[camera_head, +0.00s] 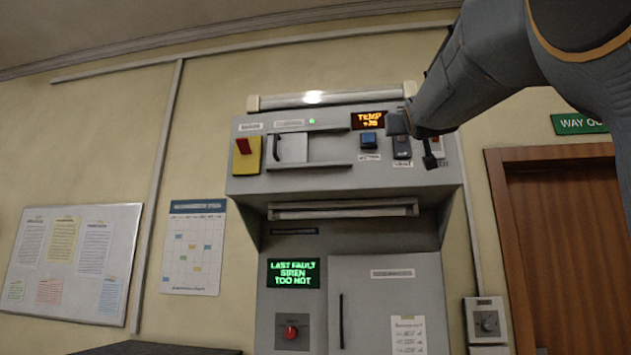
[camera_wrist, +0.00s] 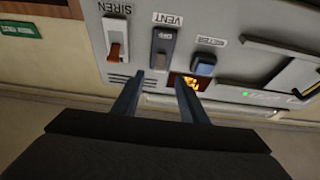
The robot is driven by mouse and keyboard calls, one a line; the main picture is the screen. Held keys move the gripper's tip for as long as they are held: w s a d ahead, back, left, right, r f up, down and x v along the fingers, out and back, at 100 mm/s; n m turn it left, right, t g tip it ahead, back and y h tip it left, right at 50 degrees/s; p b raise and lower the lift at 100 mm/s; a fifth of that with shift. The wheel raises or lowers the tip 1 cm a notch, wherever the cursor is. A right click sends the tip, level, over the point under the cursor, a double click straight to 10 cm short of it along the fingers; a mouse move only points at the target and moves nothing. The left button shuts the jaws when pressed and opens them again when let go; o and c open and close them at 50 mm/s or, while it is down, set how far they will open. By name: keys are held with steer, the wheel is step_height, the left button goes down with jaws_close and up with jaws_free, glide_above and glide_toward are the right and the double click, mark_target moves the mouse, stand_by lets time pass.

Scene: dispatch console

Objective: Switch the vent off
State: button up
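The vent switch (camera_wrist: 162,46) is a dark rocker in a grey frame under the label VENT in the wrist view. In the head view the vent switch (camera_head: 402,148) is partly covered by my gripper (camera_head: 414,134). In the wrist view my gripper (camera_wrist: 160,80) is open and empty, its two fingers apart. The tips lie near the panel, just below the vent switch in that picture. I cannot tell whether they touch anything.
The siren switch (camera_wrist: 115,42), with an orange-brown part, and a blue button (camera_wrist: 203,64) flank the vent switch. The TEMP display (camera_head: 369,120) is close by. A red lever on a yellow plate (camera_head: 246,158) and a sliding cover (camera_head: 290,148) are further left.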

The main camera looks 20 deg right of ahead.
steer(key=p+x, duration=0.2)
steer(key=x, duration=0.5)
steer(key=shift+w+d, duration=0.2)
steer(key=shift+w, duration=0.05)
jaws_close()
